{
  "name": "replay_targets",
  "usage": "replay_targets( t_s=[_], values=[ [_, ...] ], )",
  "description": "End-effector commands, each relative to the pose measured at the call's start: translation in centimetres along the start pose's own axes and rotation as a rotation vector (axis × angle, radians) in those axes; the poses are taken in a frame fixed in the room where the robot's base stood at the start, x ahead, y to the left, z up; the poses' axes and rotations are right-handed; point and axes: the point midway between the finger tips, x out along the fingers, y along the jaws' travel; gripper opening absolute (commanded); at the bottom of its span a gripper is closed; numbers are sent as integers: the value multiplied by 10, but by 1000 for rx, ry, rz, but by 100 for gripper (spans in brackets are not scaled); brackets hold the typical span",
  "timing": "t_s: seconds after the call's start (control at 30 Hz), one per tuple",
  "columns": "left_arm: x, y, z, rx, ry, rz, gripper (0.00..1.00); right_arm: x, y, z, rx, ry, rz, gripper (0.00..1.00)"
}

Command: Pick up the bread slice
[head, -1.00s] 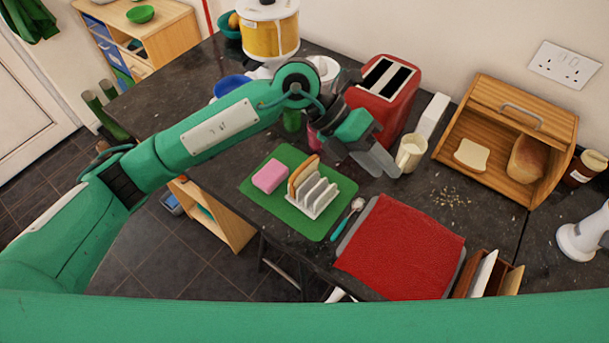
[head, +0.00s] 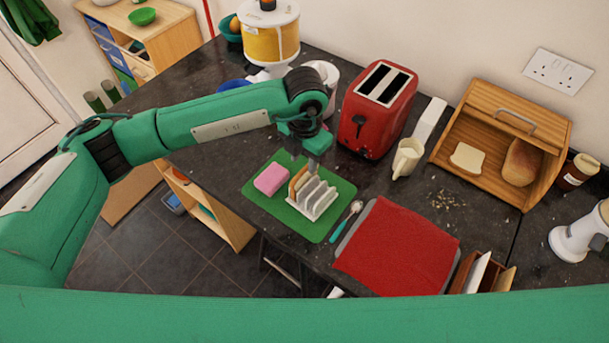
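A bread slice (head: 298,182) with a brown crust stands upright at the left end of a white toast rack (head: 322,205). The rack is on a green mat (head: 286,213). A second, pale bread slice (head: 467,157) lies in the open wooden bread bin at the right. My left gripper (head: 306,163) points down just above the rack's left end, close to the top of the upright slice. Its two fingers look apart, with nothing seen held between them. Whether they touch the slice is too small to tell. My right gripper is out of view.
A pink block (head: 271,179) lies left of the rack. A red toaster (head: 377,110) and a cream jug (head: 407,158) stand behind it to the right. A spoon (head: 345,222) and a red cloth (head: 397,249) lie to the right. The bread bin (head: 510,125) holds a loaf (head: 521,163).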

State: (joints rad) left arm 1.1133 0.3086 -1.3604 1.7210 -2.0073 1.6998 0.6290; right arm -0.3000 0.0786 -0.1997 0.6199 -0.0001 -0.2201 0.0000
Motion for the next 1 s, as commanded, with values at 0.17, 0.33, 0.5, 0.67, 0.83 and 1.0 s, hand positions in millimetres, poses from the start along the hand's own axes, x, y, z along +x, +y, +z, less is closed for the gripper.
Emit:
replay_targets(
  t_s=[0.17, 0.33, 0.5, 0.67, 0.83, 1.0],
  values=[
    [8, 0, 0, 0, 2, -1, 37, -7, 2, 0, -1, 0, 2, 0],
    [23, -2, 1, -1, 3, -2, 37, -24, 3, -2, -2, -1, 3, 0],
    [44, -2, 2, -1, 3, -2, 37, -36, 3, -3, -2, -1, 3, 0],
    [56, -2, 2, 0, 0, -1, 37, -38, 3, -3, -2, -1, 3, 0],
    [58, -2, 2, 1, 0, -1, 37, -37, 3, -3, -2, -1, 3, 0],
    [57, -2, 2, 1, 0, -1, 10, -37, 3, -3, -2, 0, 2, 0]
  ],
)
